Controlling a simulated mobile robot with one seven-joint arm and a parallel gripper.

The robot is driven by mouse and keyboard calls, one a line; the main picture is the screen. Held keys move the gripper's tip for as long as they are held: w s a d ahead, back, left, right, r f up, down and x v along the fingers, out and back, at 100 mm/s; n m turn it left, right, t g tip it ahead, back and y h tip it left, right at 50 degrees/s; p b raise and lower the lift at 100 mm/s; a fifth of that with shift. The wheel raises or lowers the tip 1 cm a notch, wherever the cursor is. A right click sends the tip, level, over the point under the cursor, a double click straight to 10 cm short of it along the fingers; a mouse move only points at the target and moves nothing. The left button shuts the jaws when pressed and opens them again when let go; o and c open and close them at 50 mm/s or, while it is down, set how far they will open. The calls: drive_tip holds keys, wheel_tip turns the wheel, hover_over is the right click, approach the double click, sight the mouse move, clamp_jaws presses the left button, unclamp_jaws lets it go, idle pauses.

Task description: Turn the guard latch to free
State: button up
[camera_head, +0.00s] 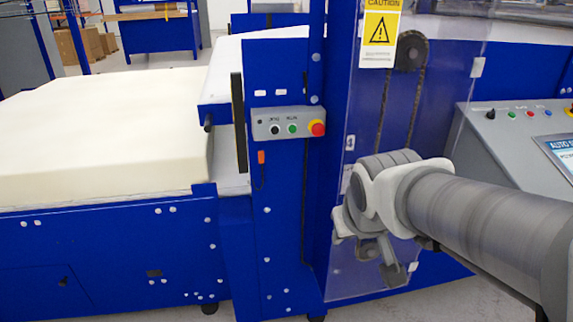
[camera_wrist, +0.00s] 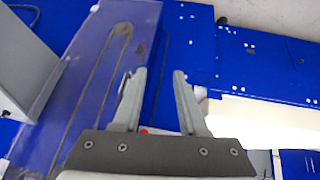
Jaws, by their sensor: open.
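The clear guard panel (camera_head: 440,100) stands upright over the blue machine's belt drive, with a yellow caution sign near its top. Small pale fittings sit along its edges, one at the left edge (camera_head: 349,141) and one at the upper right (camera_head: 477,67). I cannot tell which of them is the guard latch. My gripper (camera_wrist: 160,72) is open and empty in the wrist view, its two fingers pointing toward the blue machine beside the panel's edge. In the head view my arm is in front of the panel's lower part and hides some of it and much of the gripper.
A grey control box (camera_head: 288,123) with a red button is on the blue post left of the panel. A cream foam block (camera_head: 105,130) lies on the machine bed at left. A grey console (camera_head: 520,145) with a screen stands at right, close to my arm.

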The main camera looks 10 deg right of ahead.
drive_tip(key=w+d+f+n+t+b, duration=0.1)
drive_tip(key=w+d+f, duration=0.35)
drive_tip(key=f, duration=0.25)
drive_tip(key=w+d+f+n+t+b, duration=0.1)
drive_tip(key=w+d+f+b, duration=0.1)
drive_tip(key=w+d+f, duration=0.3)
drive_tip(key=s+d+f+m+t+y+b, duration=0.1)
drive_tip(key=s+d+f+t+b, duration=0.15)
drive_tip(key=f+t, duration=0.35)
drive_tip(key=s+d+f+m+t+y+b, duration=0.1)
drive_tip(key=f+t+b, duration=0.2)
drive_tip(key=f, duration=0.6)
drive_tip(key=w+b, duration=0.4)
drive_tip(key=w, duration=0.1)
drive_tip(key=w+b, duration=0.4)
drive_tip(key=w, duration=0.2)
drive_tip(key=w+b, duration=0.4)
drive_tip(key=w, duration=0.2)
drive_tip(key=shift+a+r, duration=0.35)
drive_tip(key=shift+a, duration=0.05)
